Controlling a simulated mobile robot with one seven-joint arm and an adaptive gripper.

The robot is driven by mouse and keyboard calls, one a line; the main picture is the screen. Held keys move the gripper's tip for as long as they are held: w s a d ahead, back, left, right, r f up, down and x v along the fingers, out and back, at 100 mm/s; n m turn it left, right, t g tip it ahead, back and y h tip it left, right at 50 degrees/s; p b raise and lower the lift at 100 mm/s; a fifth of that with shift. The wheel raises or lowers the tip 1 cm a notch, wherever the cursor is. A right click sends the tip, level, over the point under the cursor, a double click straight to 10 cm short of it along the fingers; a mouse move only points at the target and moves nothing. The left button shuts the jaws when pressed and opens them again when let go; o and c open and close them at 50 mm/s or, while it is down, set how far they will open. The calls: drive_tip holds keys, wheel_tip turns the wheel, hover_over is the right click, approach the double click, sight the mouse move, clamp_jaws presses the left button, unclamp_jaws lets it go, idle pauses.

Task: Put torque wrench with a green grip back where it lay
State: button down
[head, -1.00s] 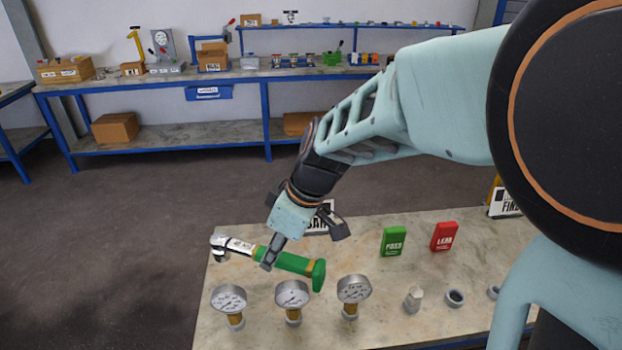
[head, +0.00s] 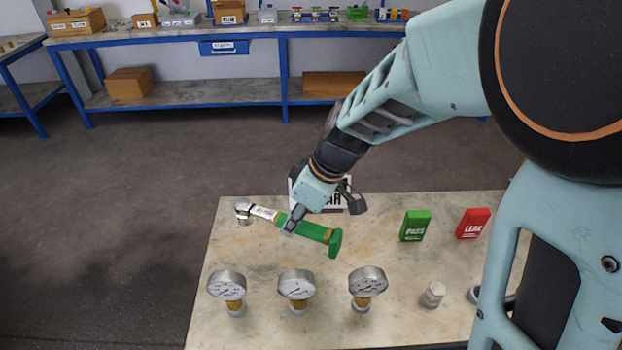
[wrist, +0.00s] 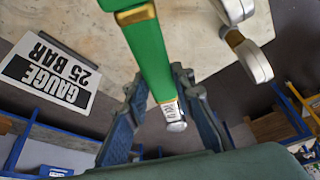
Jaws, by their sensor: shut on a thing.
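The torque wrench (head: 312,231) has a green grip, a brass-coloured collar and a silver ratchet head. My gripper (head: 290,228) is shut on it around the grip, near the silver shaft. The head points left and the flared green end points right. It appears over the back left of the worktable (head: 390,290); whether it touches the top is unclear. In the wrist view the green grip (wrist: 150,55) runs between my gripper's fingers (wrist: 160,105), with the silver part beyond them.
Three pressure gauges (head: 297,285) stand in front of the wrench. A "GAUGE 25 BAR" sign (wrist: 45,72) is behind it, partly hidden by my gripper in the head view. A green PASS block (head: 415,226), a red LEAK block (head: 473,223) and a hex fitting (head: 432,294) stand to the right.

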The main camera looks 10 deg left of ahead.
drive_tip(key=shift+r+b, duration=0.15)
drive_tip(key=shift+b, duration=0.3)
wheel_tip(320, 180, down, 11)
drive_tip(key=b, duration=1.2)
drive_tip(key=shift+r, duration=0.15)
drive_tip(key=shift+f+b, duration=0.5)
drive_tip(key=c, duration=1.8)
unclamp_jaws()
drive_tip(key=shift+o, duration=1.1)
drive_tip(key=shift+s, duration=0.1)
